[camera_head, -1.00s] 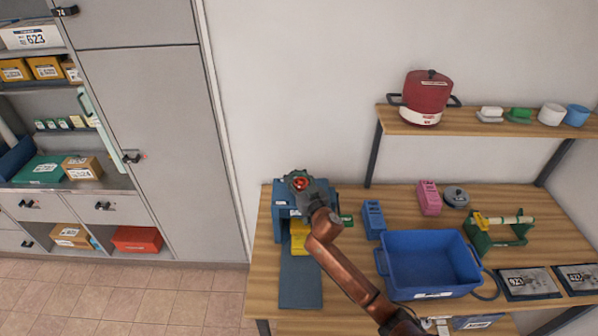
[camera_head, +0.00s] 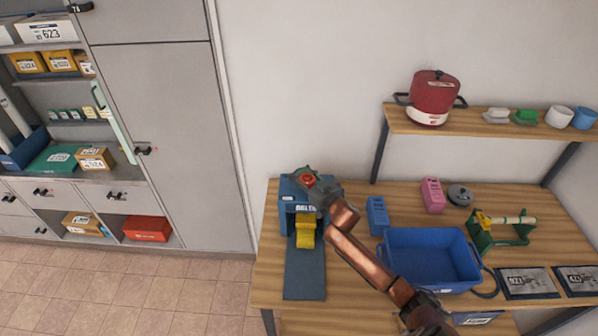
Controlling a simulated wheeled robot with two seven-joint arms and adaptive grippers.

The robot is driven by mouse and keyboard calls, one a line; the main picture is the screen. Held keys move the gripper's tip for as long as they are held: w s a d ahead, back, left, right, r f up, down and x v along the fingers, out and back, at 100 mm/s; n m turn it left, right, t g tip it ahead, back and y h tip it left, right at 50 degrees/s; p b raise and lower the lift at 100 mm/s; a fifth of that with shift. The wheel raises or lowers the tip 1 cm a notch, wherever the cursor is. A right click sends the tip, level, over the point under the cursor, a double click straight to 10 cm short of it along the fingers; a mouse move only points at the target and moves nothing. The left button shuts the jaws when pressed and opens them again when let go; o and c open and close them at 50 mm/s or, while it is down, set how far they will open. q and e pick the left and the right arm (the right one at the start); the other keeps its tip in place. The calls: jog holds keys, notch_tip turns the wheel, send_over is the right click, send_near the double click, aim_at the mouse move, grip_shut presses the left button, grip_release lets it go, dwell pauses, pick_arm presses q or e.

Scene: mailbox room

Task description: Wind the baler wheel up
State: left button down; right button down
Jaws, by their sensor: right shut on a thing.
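The blue baler (camera_head: 289,195) stands at the left end of the wooden table. A yellow block (camera_head: 305,234) sits in its front opening, above the dark blue bed (camera_head: 304,276) that reaches toward the table's front. The red wheel (camera_head: 308,180) shows on top of the baler. My right gripper (camera_head: 309,182) is over the baler's top, shut on the wheel. The arm comes in from the lower right and hides the baler's right side. My left gripper is not in view.
A blue bin (camera_head: 428,258) stands right of the arm. A blue box (camera_head: 377,215) and a pink box (camera_head: 433,195) stand behind it, and a green tape holder (camera_head: 500,229) to its right. A shelf (camera_head: 480,129) holding a red pot (camera_head: 434,97) hangs above.

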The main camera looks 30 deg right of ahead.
aim_at(312, 184)
jog(key=c, duration=2)
grip_release()
jog(key=shift+f, duration=0.35)
jog(key=o, duration=0.6)
jog(key=shift+r, duration=0.3)
jog(key=s, duration=0.4)
jog(key=s+d, duration=0.1)
jog(key=s, duration=0.7)
jog(key=shift+d, duration=0.3)
jog(key=shift+c, duration=0.2)
